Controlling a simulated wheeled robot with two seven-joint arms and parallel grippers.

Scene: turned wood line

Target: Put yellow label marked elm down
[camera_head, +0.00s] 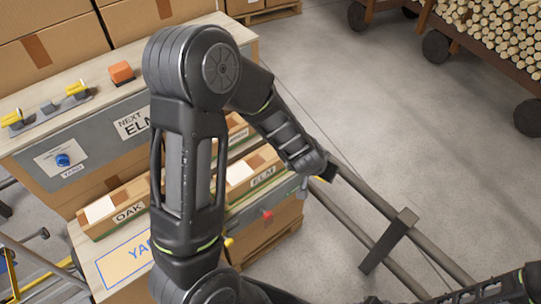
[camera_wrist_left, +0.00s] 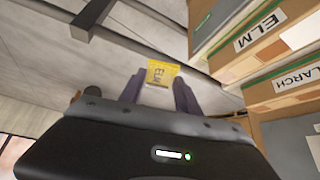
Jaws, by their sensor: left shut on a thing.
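The yellow label marked ELM (camera_wrist_left: 161,75) is between the two fingers of my left gripper (camera_wrist_left: 158,92) in the left wrist view, its lettering turned sideways. In the head view my left gripper (camera_head: 322,177) is held out over the floor, to the right of the carton marked ELM (camera_head: 246,172). Only a small yellow bit of the label shows there. The ELM carton also shows at the upper right of the left wrist view (camera_wrist_left: 240,63). My right gripper is not in view.
A carton marked OAK (camera_head: 118,210) stands on the bench left of my arm. Dark rails (camera_head: 385,220) lie below my gripper. A log cart (camera_head: 490,45) stands at the far right. Open floor lies between.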

